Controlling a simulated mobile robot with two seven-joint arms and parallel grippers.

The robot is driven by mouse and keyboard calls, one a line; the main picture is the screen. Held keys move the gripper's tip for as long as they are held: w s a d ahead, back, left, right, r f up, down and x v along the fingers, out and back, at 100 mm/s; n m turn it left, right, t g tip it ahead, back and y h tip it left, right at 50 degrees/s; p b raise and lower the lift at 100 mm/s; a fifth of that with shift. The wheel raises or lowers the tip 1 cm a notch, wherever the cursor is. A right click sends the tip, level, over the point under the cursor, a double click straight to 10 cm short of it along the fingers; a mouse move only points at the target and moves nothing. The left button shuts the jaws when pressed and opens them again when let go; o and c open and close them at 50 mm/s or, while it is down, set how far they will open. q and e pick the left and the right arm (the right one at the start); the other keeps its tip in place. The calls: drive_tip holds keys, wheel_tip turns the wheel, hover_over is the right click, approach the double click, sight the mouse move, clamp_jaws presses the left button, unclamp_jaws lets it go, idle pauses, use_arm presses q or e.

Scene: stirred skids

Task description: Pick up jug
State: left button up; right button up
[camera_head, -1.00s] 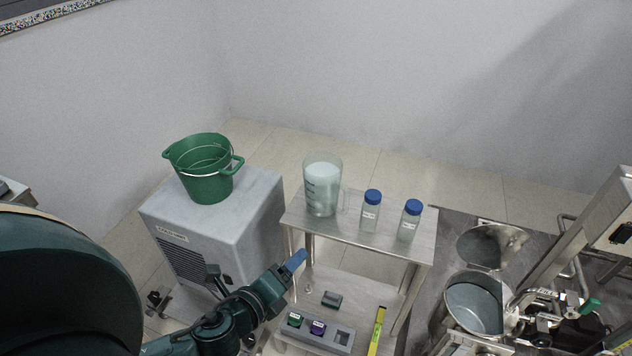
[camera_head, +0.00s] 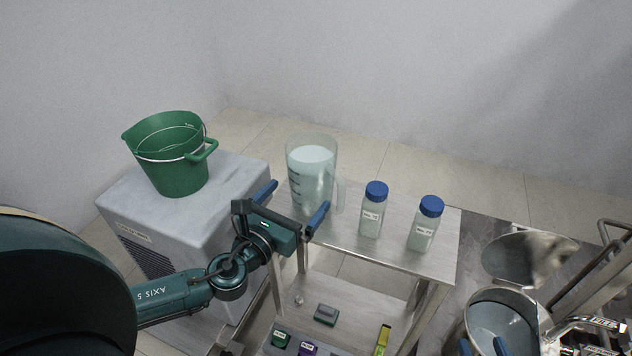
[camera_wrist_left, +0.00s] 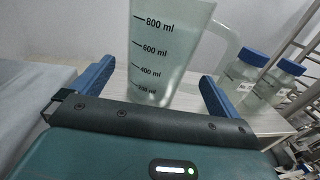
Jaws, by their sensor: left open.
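The jug (camera_head: 313,172) is a clear, tall measuring jug with dark graduation marks and pale liquid in it. It stands upright on the steel cart's top shelf, handle on its right side. In the left wrist view the jug (camera_wrist_left: 165,50) is straight ahead, its marks facing me and its top out of frame. My left gripper (camera_head: 292,204) is open in front of the jug, blue fingers spread to either side, with a gap between palm and jug. Blue fingertips of my right gripper (camera_head: 483,347) show apart at the bottom edge, with nothing visible between them.
Two blue-capped bottles (camera_head: 373,212) (camera_head: 425,226) stand right of the jug on the cart's top shelf (camera_head: 400,258). A green bucket (camera_head: 172,165) sits on a grey cabinet (camera_head: 235,170) to the left. A steel vessel (camera_head: 500,318) with an open lid is at lower right.

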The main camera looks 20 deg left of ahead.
use_arm(q)
drive_tip(key=shift+w+d+b, duration=0.15)
drive_tip(key=shift+w+b, duration=0.25)
drive_tip(key=shift+w, duration=3)
drive_tip(key=shift+c, duration=0.2)
drive_tip(key=shift+f, duration=0.1)
drive_tip(key=c, duration=1.5)
drive_tip(key=shift+r, duration=0.25)
drive_tip(key=shift+c, duration=0.3)
